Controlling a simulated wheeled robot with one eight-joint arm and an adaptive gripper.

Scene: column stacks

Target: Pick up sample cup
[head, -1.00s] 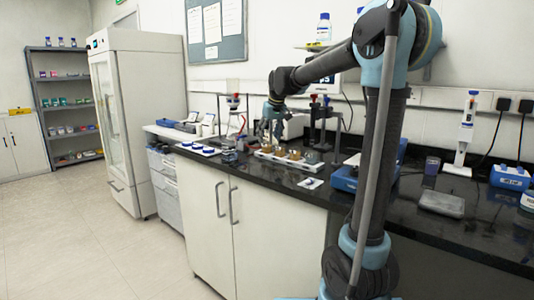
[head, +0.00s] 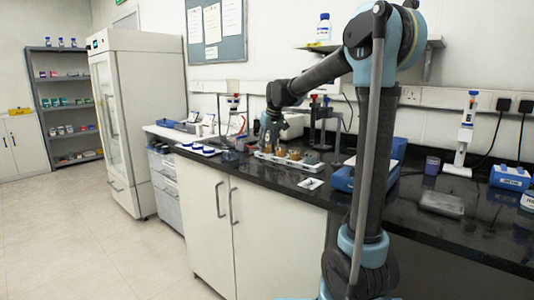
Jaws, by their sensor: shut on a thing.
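A long white tray (head: 318,166) on the black bench holds several small cups. A brown cup (head: 280,152), another brown cup (head: 294,155) and a darker grey one (head: 311,157) show in it. My gripper (head: 268,146) points down at the left end of this tray. It is shut on a small cup, which the fingers mostly hide. At this size I cannot tell whether the held cup still touches the tray.
A flat tray with blue-capped jars (head: 200,149) lies to the left on the bench. Dark stands (head: 313,125) rise behind the cups. A blue device (head: 345,180) sits to the right. The bench's front edge is close to the cup tray.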

